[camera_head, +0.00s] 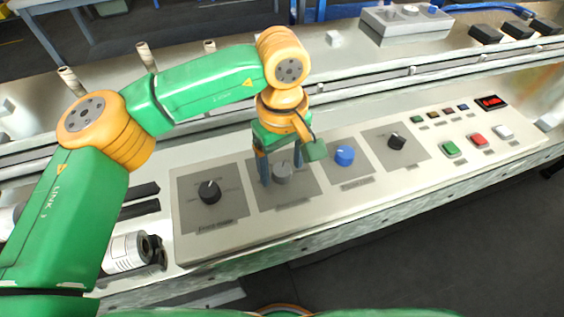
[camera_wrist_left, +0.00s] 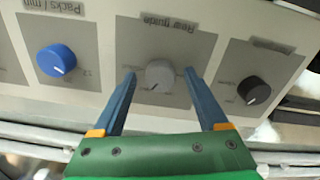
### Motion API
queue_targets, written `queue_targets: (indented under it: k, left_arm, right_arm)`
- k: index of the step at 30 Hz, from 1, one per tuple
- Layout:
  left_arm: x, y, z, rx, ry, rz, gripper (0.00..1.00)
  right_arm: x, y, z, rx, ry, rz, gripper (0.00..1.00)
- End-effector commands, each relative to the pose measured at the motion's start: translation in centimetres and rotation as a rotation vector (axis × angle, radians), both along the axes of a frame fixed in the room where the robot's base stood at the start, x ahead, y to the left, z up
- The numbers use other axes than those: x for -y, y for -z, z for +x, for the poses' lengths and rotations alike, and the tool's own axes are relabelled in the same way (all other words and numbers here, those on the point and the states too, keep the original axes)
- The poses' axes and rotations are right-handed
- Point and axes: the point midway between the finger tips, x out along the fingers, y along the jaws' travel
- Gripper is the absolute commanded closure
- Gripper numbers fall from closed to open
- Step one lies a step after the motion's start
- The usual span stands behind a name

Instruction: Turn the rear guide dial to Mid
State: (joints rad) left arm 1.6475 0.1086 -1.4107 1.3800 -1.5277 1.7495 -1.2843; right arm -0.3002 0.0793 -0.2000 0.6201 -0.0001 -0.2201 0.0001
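The rear guide dial (camera_head: 282,173) is a grey round knob on a darker grey plate, second from the left on the console. My left gripper (camera_wrist_left: 160,80) is open, with one blue finger on each side of the dial. A gap shows between each finger and the knob in that view. My right gripper is not in view.
A black dial (camera_head: 209,191) is left of the grey one; a blue dial (camera_head: 344,156) and another black dial (camera_head: 397,141) are to its right. Green (camera_head: 450,148), red (camera_head: 479,139) and white buttons are further right. A roll (camera_head: 125,252) lies at the console's left end.

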Motion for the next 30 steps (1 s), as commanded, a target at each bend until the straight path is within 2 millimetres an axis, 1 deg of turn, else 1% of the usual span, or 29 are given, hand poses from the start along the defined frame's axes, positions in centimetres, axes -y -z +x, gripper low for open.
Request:
queue_targets:
  k: [5,8,12,15,19,30]
  left_arm:
    - [0.0,-0.3,0.0,0.000,0.000,0.000,0.24]
    - [0.0,-2.1,0.1,0.003,-0.001,-0.001,0.24]
    - [0.1,-5.2,0.0,0.003,-0.001,-0.001,0.24]
    - [0.0,-6.6,0.0,0.001,-0.001,0.000,0.24]
    - [0.0,-7.1,0.0,-0.001,0.000,0.001,0.24]
    - [0.0,-7.1,0.0,0.000,0.000,0.000,0.24]
  right_arm:
    - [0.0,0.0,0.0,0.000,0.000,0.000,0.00]
    - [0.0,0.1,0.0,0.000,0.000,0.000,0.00]
    - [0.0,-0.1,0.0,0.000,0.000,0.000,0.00]
    - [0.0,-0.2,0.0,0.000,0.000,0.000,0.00]
    - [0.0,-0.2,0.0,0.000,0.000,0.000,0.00]
    - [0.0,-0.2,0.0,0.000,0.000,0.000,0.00]
